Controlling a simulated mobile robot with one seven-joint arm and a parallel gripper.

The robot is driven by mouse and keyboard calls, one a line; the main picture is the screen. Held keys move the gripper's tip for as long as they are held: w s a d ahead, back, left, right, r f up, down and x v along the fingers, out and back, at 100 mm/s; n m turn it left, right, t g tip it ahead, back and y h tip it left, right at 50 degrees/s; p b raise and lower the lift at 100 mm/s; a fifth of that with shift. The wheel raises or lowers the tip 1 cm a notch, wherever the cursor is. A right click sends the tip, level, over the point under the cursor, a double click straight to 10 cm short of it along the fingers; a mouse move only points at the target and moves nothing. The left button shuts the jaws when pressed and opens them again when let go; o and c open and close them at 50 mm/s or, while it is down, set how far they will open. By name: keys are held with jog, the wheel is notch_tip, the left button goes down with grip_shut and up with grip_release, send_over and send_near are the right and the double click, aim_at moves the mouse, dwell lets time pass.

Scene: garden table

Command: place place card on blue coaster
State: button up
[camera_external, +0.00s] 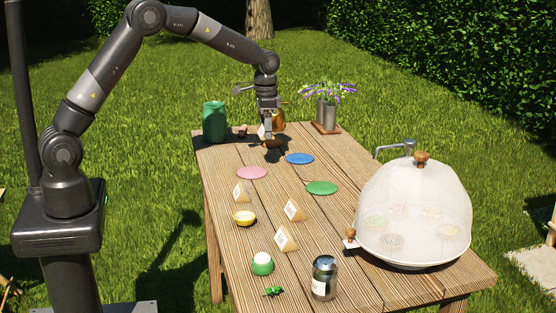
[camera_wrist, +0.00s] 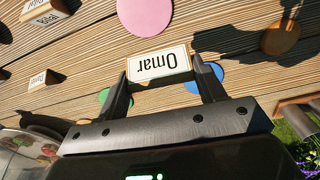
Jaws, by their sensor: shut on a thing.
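The place card (camera_wrist: 158,66), a wooden-edged block with a white face reading "Omar" upside down, is held between the fingertips of my gripper (camera_wrist: 163,78) in the wrist view. In the external view my gripper (camera_external: 267,134) is over the far part of the table, and the card in it is small and hard to make out. The blue coaster (camera_external: 299,158) lies flat and bare on the table, right of and nearer than my gripper. In the wrist view only a piece of the blue coaster (camera_wrist: 191,87) shows beside a finger.
A pink coaster (camera_external: 252,173) and a green coaster (camera_external: 321,188) lie near the blue one. Several other place cards (camera_external: 293,210) stand nearer. A mesh dome (camera_external: 414,212) covers the right side. A green canister (camera_external: 214,122) and a flower pot (camera_external: 326,114) stand at the far end.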

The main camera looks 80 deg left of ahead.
jog(key=w+d, duration=0.7)
send_over(293, 162)
jog(key=shift+n, duration=0.3)
notch_tip(293, 162, down, 7)
jog(key=shift+w+f, duration=0.1)
jog(key=shift+f, duration=1.85)
jog(key=shift+f, duration=0.15)
jog(key=o, duration=1)
